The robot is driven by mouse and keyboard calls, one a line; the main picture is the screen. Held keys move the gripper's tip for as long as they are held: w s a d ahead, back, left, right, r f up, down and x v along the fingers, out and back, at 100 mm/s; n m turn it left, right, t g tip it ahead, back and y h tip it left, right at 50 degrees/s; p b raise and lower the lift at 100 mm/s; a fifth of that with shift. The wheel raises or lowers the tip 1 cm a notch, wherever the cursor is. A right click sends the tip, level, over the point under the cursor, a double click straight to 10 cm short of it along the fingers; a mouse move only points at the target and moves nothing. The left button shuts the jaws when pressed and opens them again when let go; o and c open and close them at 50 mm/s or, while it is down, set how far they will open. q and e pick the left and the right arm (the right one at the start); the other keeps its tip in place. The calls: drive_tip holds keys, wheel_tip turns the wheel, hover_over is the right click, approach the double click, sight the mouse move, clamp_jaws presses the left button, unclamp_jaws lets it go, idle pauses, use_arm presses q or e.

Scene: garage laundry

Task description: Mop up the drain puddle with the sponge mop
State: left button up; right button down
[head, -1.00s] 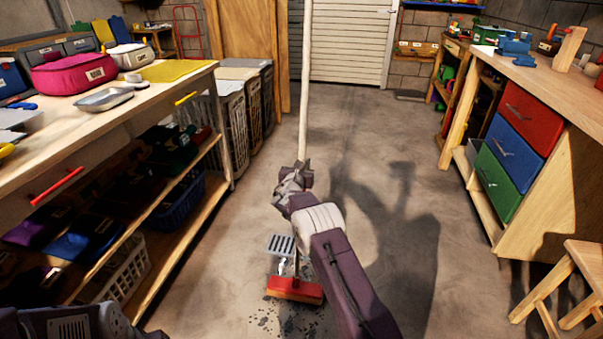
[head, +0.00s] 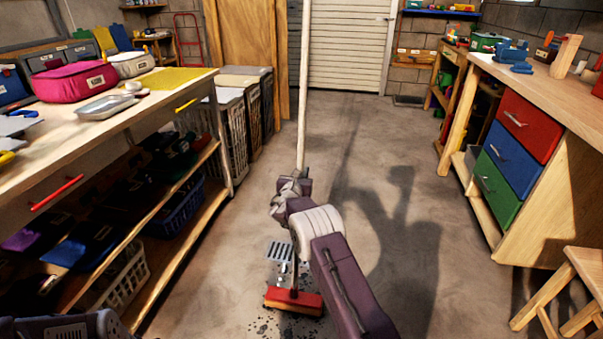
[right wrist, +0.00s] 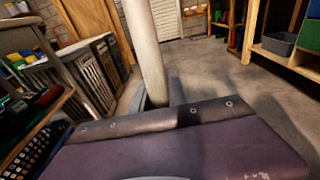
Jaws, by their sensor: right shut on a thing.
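The sponge mop has a long pale handle (head: 303,90) that stands nearly upright and a red head (head: 293,301) low on the floor. My right gripper (head: 299,178) is shut on the handle, which also rises from the gripper in the right wrist view (right wrist: 150,65). The drain puddle (head: 266,325) shows as dark wet specks around and below the mop head. The grey drain grate (head: 279,251) lies just beyond the head. My right forearm hides part of the floor on the right of the head. My left gripper's fingers are not seen.
A wooden workbench (head: 150,105) with shelves of bins runs along the left, with hampers (head: 236,125) beyond it. A bench with red, blue and green drawers (head: 508,165) and a wooden stool (head: 570,290) stand right. The middle floor is clear.

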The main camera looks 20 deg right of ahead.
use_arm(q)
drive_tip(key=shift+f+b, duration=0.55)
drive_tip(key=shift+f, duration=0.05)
use_arm(e)
drive_tip(key=x, duration=0.4)
drive_tip(key=shift+w+d, duration=0.15)
drive_tip(key=shift+r, duration=0.1)
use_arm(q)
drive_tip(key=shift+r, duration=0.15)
use_arm(e)
drive_tip(key=shift+v, duration=1.05)
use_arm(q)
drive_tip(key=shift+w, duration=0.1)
use_arm(e)
drive_tip(key=shift+w+r, duration=0.1)
drive_tip(key=shift+r, duration=0.05)
